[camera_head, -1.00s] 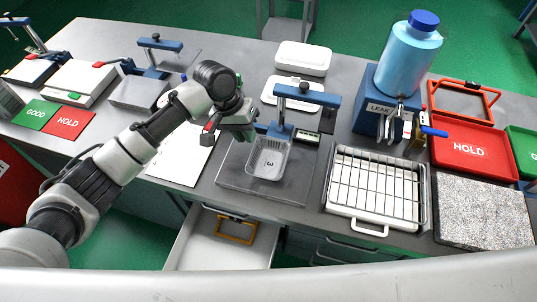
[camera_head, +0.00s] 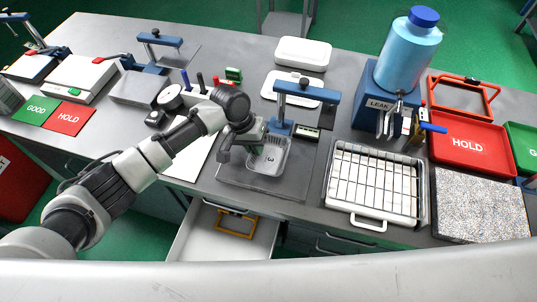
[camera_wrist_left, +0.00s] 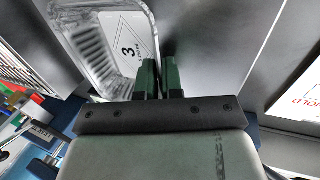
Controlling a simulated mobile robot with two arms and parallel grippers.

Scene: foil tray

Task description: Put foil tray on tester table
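The foil tray (camera_head: 268,155) is a clear, ribbed, open tray with a "3" label on its floor. It sits on a grey plate (camera_head: 240,180) in front of a blue post with an overhanging arm (camera_head: 306,91). My left gripper (camera_head: 246,146) is at the tray's left side. In the left wrist view its two green fingers (camera_wrist_left: 161,78) are close together, with the wall of the tray (camera_wrist_left: 88,30) running between them. The exact contact is partly hidden. No surface is labelled tester table; I cannot tell which one it is. My right gripper is out of view.
A wire rack tray (camera_head: 375,185) stands right of the plate. The blue leak unit with its bottle (camera_head: 405,55) is behind it. A red HOLD tray (camera_head: 470,147) is farther right. An open drawer (camera_head: 195,240) juts out below the table front. White lidded containers (camera_head: 303,51) stand behind.

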